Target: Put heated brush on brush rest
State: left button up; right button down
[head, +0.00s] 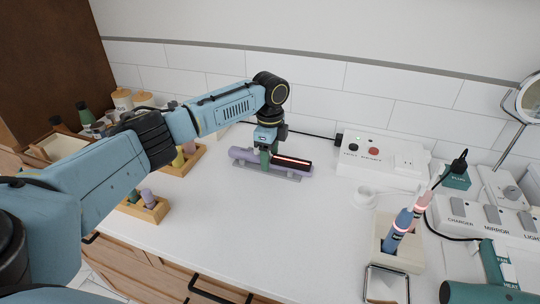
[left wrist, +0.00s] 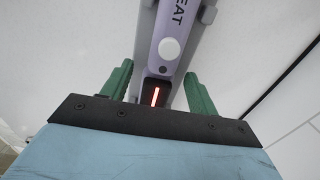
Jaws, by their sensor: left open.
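The heated brush (head: 241,154) has a purple handle and a dark end with a glowing red strip. It lies lengthwise along a low grey brush rest (head: 268,175) near the back of the counter. In the left wrist view the brush (left wrist: 172,30) shows lettering, a round pale button and a red light. My left gripper (head: 266,158) points down over the brush's middle. Its green fingers (left wrist: 160,85) are open, one on each side of the brush. My right gripper is not in view.
A white switch box (head: 375,155) stands to the right. Farther right are a holder (head: 390,248) with glowing styling tools, a labelled switch strip (head: 480,215) and a green dryer (head: 490,285). Wooden blocks with bottles (head: 145,210) stand left. The front middle counter (head: 260,225) is clear.

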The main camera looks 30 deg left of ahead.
pick_arm(q)
notch_tip(320, 180, up, 12)
jog(key=p, duration=0.2)
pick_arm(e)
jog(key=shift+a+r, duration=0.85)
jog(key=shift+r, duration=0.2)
pick_arm(q)
jog(key=shift+f, duration=0.1)
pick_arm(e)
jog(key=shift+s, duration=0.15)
